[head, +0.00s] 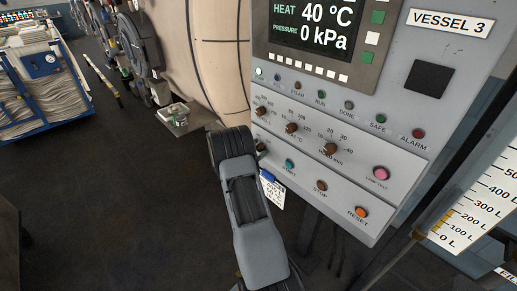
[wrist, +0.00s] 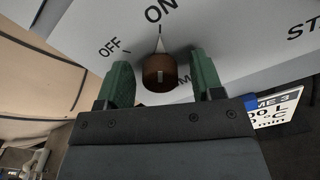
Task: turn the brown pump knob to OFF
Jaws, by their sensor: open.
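The brown pump knob (wrist: 160,72) sits on the grey panel in the wrist view, and its white pointer points up at the ON mark. The OFF label (wrist: 109,47) is up and to the left of it. My gripper (wrist: 164,74) is open, with one green finger on each side of the knob and a visible gap to each. In the head view a brown knob (head: 262,147) shows at the panel's left edge, partly hidden behind my arm's end; the fingers are hidden there.
Near it on the panel are other brown knobs (head: 291,127), a teal START button (head: 289,165), a brown STOP button (head: 320,186) and an orange RESET button (head: 361,212). A label card (head: 272,190) hangs below the panel. The large vessel (head: 215,50) stands behind.

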